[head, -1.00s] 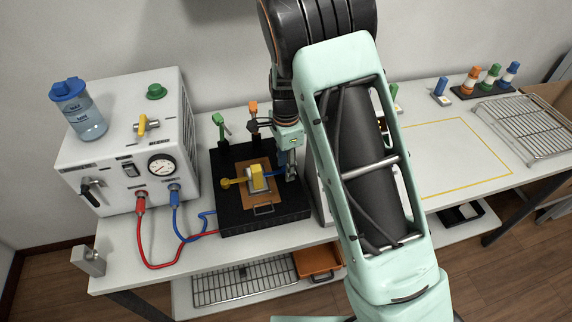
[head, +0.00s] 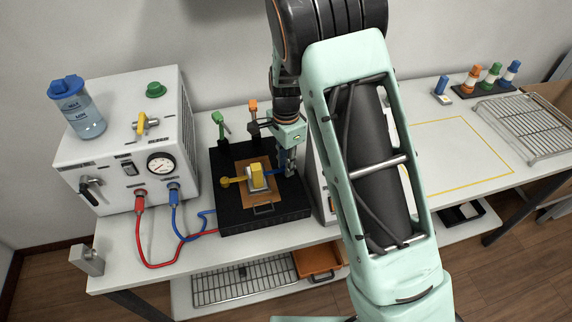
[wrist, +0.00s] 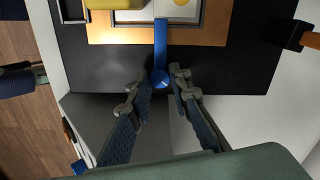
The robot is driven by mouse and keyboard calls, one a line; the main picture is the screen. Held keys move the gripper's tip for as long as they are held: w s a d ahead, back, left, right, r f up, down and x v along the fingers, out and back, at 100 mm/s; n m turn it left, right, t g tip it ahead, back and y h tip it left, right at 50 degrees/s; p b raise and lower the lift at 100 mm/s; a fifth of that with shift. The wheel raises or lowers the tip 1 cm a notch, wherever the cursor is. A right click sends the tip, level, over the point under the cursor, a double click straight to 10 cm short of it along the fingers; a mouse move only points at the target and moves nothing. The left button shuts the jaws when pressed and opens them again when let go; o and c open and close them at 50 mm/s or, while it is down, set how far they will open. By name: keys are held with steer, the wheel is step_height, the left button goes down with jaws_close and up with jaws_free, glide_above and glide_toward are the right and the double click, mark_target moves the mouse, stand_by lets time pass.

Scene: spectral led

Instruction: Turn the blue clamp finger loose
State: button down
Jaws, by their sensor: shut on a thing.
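The blue clamp finger (head: 274,174) is at the right side of the black fixture block (head: 232,222). In the wrist view the blue clamp finger (wrist: 160,45) is a straight bar reaching over the copper-coloured plate (wrist: 215,32), with a round blue knob at its outer end. My gripper (head: 289,170) points down at that end. In the wrist view my gripper (wrist: 161,82) has a fingertip on each side of the knob and is shut on it.
Green (head: 219,123) and orange (head: 253,111) handled posts stand at the block's back edge. A white chiller box (head: 125,150) with red and blue hoses is at left. A yellow-outlined free area (head: 455,150) and a wire rack (head: 520,125) lie right, beyond my arm.

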steer(key=n+b, duration=0.1)
steer(key=n, duration=0.3)
steer(key=shift+n, duration=0.3)
steer(key=n+b, duration=0.1)
steer(key=n, duration=0.3)
steer(key=shift+w+b, duration=0.1)
steer(key=shift+b, duration=0.25)
steer(key=n, duration=0.5)
steer(key=shift+b, duration=0.4)
steer(key=shift+n, duration=2.2)
steer(key=c, duration=1.8)
jaws_free()
steer(key=shift+o, duration=0.2)
